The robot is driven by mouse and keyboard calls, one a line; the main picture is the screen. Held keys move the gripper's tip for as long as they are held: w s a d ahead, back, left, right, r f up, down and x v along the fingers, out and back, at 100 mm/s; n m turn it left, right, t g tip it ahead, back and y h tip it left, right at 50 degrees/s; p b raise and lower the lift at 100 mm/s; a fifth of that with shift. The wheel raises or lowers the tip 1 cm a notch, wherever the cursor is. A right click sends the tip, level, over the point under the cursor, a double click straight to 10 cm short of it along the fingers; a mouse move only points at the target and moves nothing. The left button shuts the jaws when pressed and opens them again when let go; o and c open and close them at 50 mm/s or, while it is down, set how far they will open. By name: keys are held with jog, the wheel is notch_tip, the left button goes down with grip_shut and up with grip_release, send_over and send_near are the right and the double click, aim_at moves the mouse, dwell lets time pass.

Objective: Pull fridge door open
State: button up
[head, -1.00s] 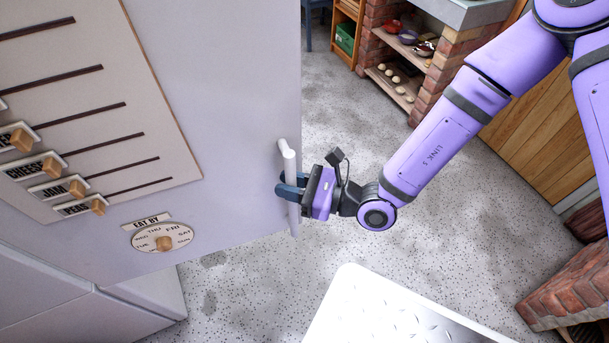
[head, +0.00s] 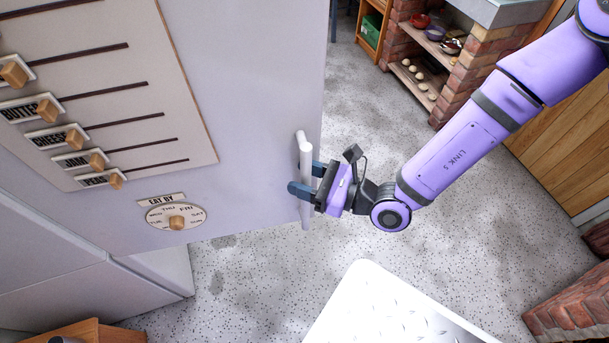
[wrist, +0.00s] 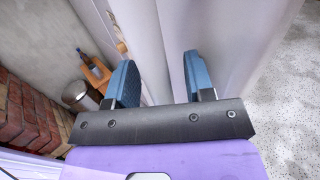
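The fridge door (head: 245,120) is a pale grey panel filling the left of the head view. Its free edge reaches out over the floor, well past the fridge body (head: 60,290) below, so it stands swung out. A white upright bar handle (head: 306,150) is near that edge. My gripper (head: 304,178) is at the handle's lower half, with its blue fingers spread apart and the bar between them. Contact cannot be told. In the wrist view, my gripper (wrist: 160,78) shows a wide gap between the fingers, with pale door surface beyond.
A white metal-plated surface (head: 390,310) lies at the bottom. A brick shelf unit (head: 450,90) stands at the back right, and a low brick block (head: 575,305) at the lower right. Speckled floor (head: 390,120) between is clear. A bin (wrist: 80,95) shows in the wrist view.

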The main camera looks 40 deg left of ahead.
jog(key=v, duration=1)
jog(key=shift+d, duration=0.4)
jog(key=shift+w, duration=0.1)
jog(key=w+d+r+n+g+h, duration=0.15)
jog(key=d+r+n+h, duration=0.25)
jog(key=d+r+n, duration=0.4)
jog(key=w+d+r+n+g+h, duration=0.1)
jog(key=w+d+r+n+h, duration=0.3)
jog(key=d+r, duration=0.45)
jog(key=s+d+r+n+t+h, duration=0.1)
jog(key=s+d+r+t+h, duration=0.1)
jog(key=d+r, duration=0.4)
jog(key=s+d+r+n+t+h, duration=0.1)
jog(key=d+r+t+h, duration=0.3)
jog(key=d, duration=0.6)
jog(key=s+d+r+n+t+h, duration=0.1)
jog(key=s+d+r+t+h, duration=0.1)
jog(key=d+r+t, duration=0.4)
jog(key=d+r+h, duration=0.1)
jog(key=d+r, duration=0.1)
jog(key=d, duration=0.1)
jog(key=shift+s, duration=0.35)
